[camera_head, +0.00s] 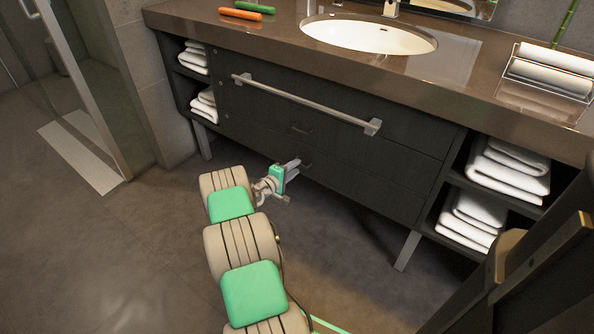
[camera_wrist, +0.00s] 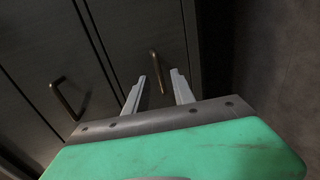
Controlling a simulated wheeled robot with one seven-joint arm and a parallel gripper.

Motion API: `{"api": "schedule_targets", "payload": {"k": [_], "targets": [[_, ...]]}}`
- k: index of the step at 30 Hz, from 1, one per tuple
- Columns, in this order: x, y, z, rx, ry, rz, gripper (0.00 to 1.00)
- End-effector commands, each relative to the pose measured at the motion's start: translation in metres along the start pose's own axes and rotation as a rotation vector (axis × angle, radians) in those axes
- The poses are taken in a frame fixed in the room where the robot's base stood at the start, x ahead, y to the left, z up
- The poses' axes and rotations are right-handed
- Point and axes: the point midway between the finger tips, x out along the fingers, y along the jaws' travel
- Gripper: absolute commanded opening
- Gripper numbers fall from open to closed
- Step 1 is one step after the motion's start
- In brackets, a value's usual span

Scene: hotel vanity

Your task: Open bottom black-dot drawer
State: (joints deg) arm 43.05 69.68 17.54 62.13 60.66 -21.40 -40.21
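The vanity's lower dark drawer (camera_head: 360,183) is shut, flush with the front. Its small bronze handle (camera_wrist: 157,72) shows in the wrist view and is partly hidden by my gripper in the head view. My gripper (camera_wrist: 158,76) is open and empty, its two pale fingers pointing at this handle. The handle appears between the fingertips, one on each side; contact cannot be told. In the head view my gripper (camera_head: 297,164) is low at the drawer front. The upper drawer (camera_head: 375,147) is also shut, with its own handle (camera_head: 301,129). I cannot make out a black dot.
A long metal towel bar (camera_head: 300,100) juts from the front above the drawers. Side shelves hold folded white towels (camera_head: 505,168). Vanity legs (camera_head: 407,250) stand at both sides. The floor (camera_head: 120,260) before the vanity is clear around my arm.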

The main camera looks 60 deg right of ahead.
Motion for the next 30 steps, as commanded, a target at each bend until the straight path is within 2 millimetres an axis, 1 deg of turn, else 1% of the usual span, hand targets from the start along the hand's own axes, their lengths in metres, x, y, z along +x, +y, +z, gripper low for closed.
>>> {"api": "schedule_targets", "payload": {"k": [1, 4, 6, 12, 24, 30], "targets": [[0.009, -0.003, 0.001, 0.003, -0.002, 0.001, 0.31], [0.019, -0.002, 0.0, 0.002, 0.0, 0.0, 0.31], [0.022, 0.0, 0.0, 0.001, 0.0, 0.0, 0.31], [0.022, 0.0, -0.001, 0.001, 0.001, -0.001, 0.31], [0.021, 0.0, -0.001, 0.001, 0.001, -0.001, 0.0], [0.021, 0.0, -0.001, 0.001, 0.001, -0.002, 0.0]]}}
